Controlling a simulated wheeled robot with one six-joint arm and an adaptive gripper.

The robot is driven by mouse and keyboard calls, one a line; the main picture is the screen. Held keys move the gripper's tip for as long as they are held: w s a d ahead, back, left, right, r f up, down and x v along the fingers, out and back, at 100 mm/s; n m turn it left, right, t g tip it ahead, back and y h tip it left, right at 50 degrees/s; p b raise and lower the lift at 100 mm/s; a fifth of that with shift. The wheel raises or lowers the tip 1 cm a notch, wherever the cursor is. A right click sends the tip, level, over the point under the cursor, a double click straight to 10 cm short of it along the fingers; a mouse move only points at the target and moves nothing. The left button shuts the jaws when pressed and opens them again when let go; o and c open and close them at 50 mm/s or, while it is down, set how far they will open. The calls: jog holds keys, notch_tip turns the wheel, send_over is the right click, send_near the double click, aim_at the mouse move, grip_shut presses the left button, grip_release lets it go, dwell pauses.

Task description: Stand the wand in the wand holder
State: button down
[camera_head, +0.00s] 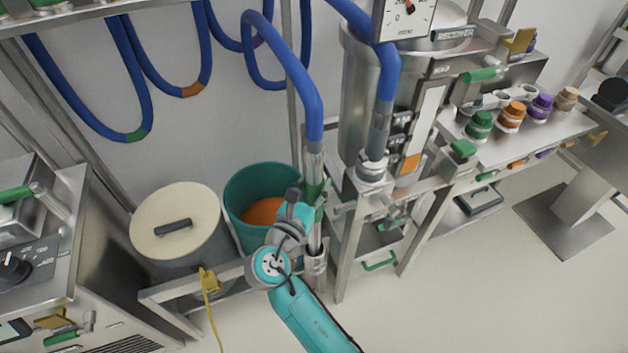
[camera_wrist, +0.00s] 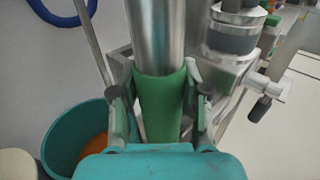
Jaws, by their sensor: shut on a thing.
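The wand (camera_head: 314,160) is a steel tube with a green grip, hanging nearly upright from a thick blue hose (camera_head: 305,90). My gripper (camera_head: 308,200) is shut on the green grip. In the wrist view, the fingers of my gripper (camera_wrist: 160,92) press both sides of the green sleeve, with the wand's steel tube (camera_wrist: 155,35) rising above it. A short steel cup, seemingly the wand holder (camera_head: 315,264), is on the frame's corner below my gripper. The wand's lower tube lines up with this cup; I cannot tell whether its tip is inside.
A teal bin (camera_head: 240,185) with orange contents stands left of the wand, beside a lidded grey drum (camera_head: 175,222). A steel receiver (camera_head: 362,100) and its frame stand close on the right. Open floor (camera_head: 440,300) lies at the front right.

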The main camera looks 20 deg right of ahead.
aim_at(310, 204)
jog(key=shift+f, duration=0.2)
dwell(0.3)
jog(key=shift+f, duration=4.45)
dwell(0.6)
jog(key=shift+c, duration=2.4)
grip_release()
jog(key=shift+f, duration=0.1)
jog(key=v, duration=1.2)
jog(key=shift+d, duration=0.1)
